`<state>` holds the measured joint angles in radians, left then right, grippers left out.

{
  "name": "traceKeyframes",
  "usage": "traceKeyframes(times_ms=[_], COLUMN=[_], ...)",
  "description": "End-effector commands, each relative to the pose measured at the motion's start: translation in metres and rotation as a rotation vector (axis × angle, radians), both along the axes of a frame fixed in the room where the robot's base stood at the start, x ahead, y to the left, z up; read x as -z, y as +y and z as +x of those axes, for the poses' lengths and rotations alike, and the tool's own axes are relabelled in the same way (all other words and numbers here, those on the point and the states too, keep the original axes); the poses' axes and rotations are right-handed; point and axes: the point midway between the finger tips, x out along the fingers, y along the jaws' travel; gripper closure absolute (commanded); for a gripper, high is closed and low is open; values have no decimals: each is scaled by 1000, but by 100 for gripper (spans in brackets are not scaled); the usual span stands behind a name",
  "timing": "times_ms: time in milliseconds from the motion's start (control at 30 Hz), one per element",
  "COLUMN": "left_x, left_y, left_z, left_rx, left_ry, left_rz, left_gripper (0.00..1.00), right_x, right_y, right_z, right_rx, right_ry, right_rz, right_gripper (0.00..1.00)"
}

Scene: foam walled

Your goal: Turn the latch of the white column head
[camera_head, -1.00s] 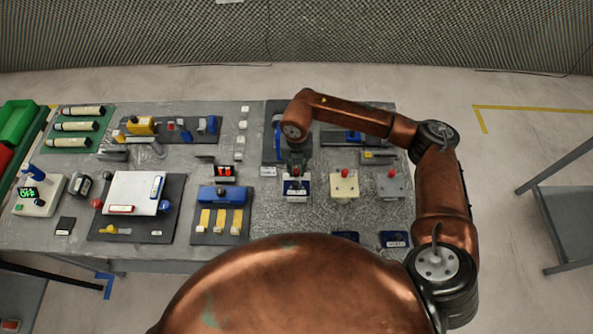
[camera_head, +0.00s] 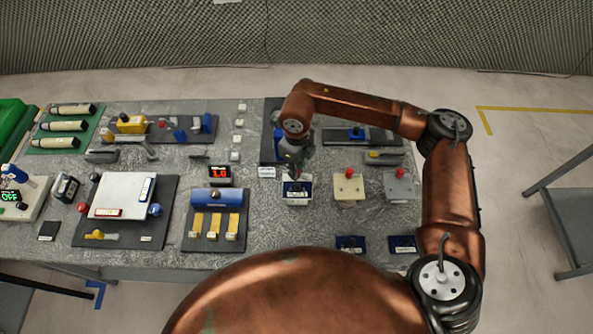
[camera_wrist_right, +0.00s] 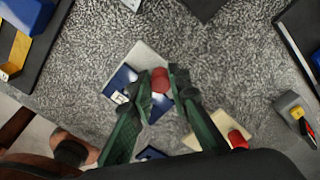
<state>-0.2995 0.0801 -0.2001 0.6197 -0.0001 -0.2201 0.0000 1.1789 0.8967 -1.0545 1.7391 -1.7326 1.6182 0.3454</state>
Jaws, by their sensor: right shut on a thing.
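The white column head (camera_head: 306,199) stands near the right half of the table, with a dark blue front. It also shows in the right wrist view (camera_wrist_right: 146,56), tilted in the picture. Its red latch (camera_wrist_right: 160,80) sits between the fingertips of my right gripper (camera_wrist_right: 162,88), which is shut on it. In the head view my right gripper (camera_head: 294,172) comes down over the column head from behind and hides most of the latch. How far the latch is turned cannot be told. My left gripper is not in view.
A cream block (camera_head: 346,189) and a grey block (camera_head: 399,190), each with a red knob, stand to the right. A small red-digit display (camera_head: 219,175) and a blue fixture with yellow strips (camera_head: 215,197) are to the left. Dark blue pieces (camera_head: 350,243) lie in front.

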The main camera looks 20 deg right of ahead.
Motion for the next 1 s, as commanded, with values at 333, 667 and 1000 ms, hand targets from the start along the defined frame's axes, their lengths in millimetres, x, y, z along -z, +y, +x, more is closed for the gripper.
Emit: traceKeyframes(times_ms=[333,667,1000], left_x=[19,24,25], left_y=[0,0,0], left_z=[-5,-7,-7], left_rx=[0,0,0], left_ry=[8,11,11], left_rz=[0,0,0], left_gripper=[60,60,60], right_x=[1,-1,-1], right_y=[1,1,1], right_z=[1,1,0], right_rx=[-238,-338,-350], right_ry=[-4,-4,-4], right_rz=[2,2,2], right_gripper=[100,100,100])
